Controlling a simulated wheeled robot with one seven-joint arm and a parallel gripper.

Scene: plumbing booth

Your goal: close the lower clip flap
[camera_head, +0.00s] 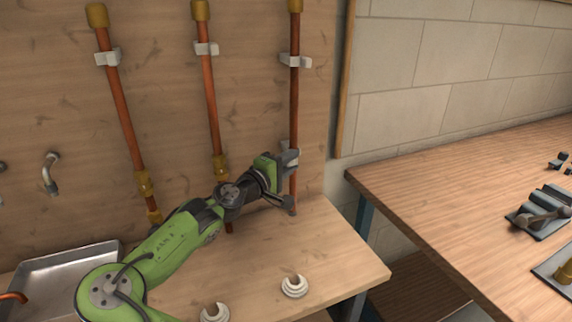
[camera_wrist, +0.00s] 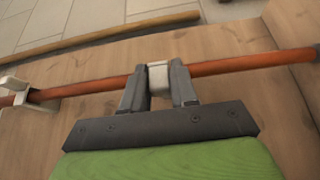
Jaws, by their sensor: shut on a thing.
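The rightmost copper pipe (camera_head: 294,110) stands upright against the wooden back panel. The lower clip (camera_head: 290,153) is low on this pipe and partly hidden by my gripper (camera_head: 279,166). In the wrist view, the light grey lower clip (camera_wrist: 158,76) sits between my two dark fingers on the pipe (camera_wrist: 235,63), one finger on each side. My gripper is shut on it. I cannot make out the flap separately or tell whether it is closed. The upper clip (camera_head: 295,61) is higher on the same pipe; it also shows at the left of the wrist view (camera_wrist: 14,88).
Two more copper pipes (camera_head: 120,110) (camera_head: 208,100) with clips stand to the left. Two white ring-shaped fittings (camera_head: 294,287) (camera_head: 214,312) are on the bench (camera_head: 340,252). A metal tray (camera_head: 65,268) is at left. A separate table (camera_head: 450,180) with fixtures is at right.

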